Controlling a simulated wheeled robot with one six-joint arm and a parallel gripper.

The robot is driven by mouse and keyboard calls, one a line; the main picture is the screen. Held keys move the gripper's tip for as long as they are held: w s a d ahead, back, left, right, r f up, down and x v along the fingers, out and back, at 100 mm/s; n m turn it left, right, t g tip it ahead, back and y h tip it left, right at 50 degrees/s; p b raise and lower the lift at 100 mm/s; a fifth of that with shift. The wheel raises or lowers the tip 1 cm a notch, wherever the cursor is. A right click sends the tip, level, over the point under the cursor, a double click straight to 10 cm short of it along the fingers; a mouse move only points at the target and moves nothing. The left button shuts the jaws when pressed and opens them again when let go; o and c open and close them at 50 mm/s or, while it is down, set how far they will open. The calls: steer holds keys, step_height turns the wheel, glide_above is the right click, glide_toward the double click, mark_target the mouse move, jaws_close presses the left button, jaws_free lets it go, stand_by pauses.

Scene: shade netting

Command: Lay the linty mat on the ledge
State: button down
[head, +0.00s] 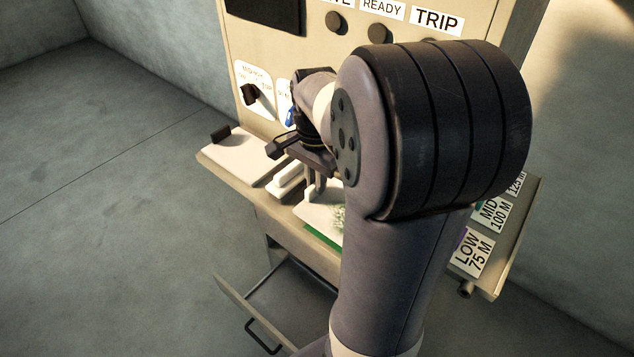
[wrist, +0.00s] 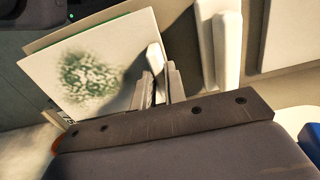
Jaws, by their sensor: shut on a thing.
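The linty mat (wrist: 62,52) is a flat white square with a fuzzy green speckled patch. In the wrist view it lies to the left of my fingers, with a white upright grip piece (wrist: 154,58) at its right edge. My gripper (wrist: 161,88) is shut on this piece. In the head view the mat (head: 316,212) shows partly beside my arm, below my gripper (head: 315,188), over the front part of the console's beige ledge (head: 232,168). A green strip shows along its front edge. My arm hides its right side. I cannot tell whether it touches the ledge.
White bars (head: 287,180) and a white plate with a black knob (head: 238,157) stand left of the gripper. Label cards (head: 472,253) lie on the right. The upright panel (head: 240,45) with knobs rises behind. A drawer (head: 285,300) is open below.

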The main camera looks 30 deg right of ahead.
steer(key=shift+w+d+f, duration=0.1)
steer(key=shift+d+f, duration=0.1)
steer(key=shift+f, duration=0.85)
steer(key=c, duration=1.5)
jaws_free()
steer(key=shift+o, duration=0.2)
step_height(320, 180, up, 12)
steer(key=shift+r, duration=0.15)
